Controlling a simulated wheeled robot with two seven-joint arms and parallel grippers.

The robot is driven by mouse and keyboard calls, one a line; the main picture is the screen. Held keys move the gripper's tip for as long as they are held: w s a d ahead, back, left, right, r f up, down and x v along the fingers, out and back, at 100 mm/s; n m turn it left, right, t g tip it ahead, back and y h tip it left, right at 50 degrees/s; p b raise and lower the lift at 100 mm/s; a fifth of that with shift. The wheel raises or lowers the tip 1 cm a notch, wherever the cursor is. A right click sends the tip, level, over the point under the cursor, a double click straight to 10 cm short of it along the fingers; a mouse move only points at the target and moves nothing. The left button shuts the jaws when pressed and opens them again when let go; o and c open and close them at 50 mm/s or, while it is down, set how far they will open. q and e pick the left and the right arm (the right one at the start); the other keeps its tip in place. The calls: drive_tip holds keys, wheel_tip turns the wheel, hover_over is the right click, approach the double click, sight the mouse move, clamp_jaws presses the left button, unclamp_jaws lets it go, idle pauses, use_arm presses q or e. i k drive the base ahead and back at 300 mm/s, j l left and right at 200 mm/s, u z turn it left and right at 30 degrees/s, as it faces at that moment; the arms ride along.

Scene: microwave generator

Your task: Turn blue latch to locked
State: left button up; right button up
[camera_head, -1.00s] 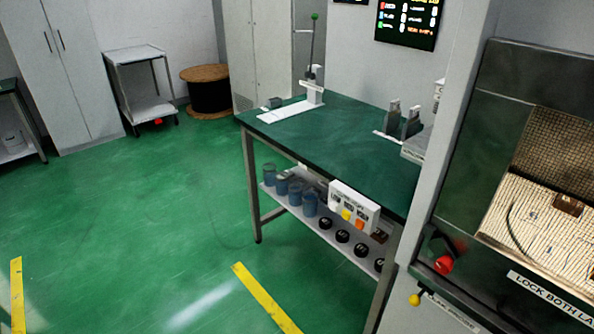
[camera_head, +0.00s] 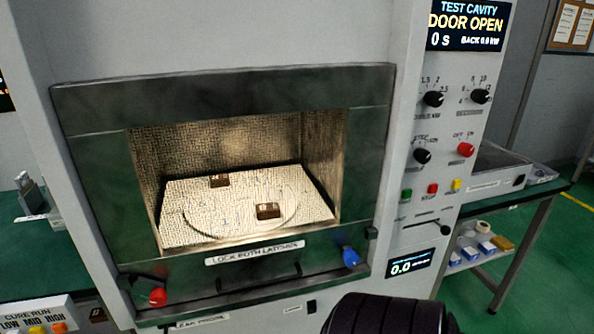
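The blue latch (camera_head: 350,257) sits at the lower right corner of the microwave cavity's dark front frame (camera_head: 220,82). Its blue knob points down and slightly right of its pivot. A red latch (camera_head: 158,297) sits at the lower left corner, and a label (camera_head: 254,252) reading "LOCK BOTH LATCHES" is between them. The display (camera_head: 467,24) reads "DOOR OPEN". Neither gripper shows; a dark ribbed cylinder at the bottom edge appears to be part of my arm, apart from the latch in the picture.
Inside the lit cavity, two small brown blocks (camera_head: 268,211) rest on a pale floor. Right of the frame is a control panel with knobs (camera_head: 433,99) and buttons. A green-topped table (camera_head: 535,205) stands at the right, with green floor beyond it.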

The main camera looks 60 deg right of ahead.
sight(351, 257)
drive_tip(key=z, duration=2.5)
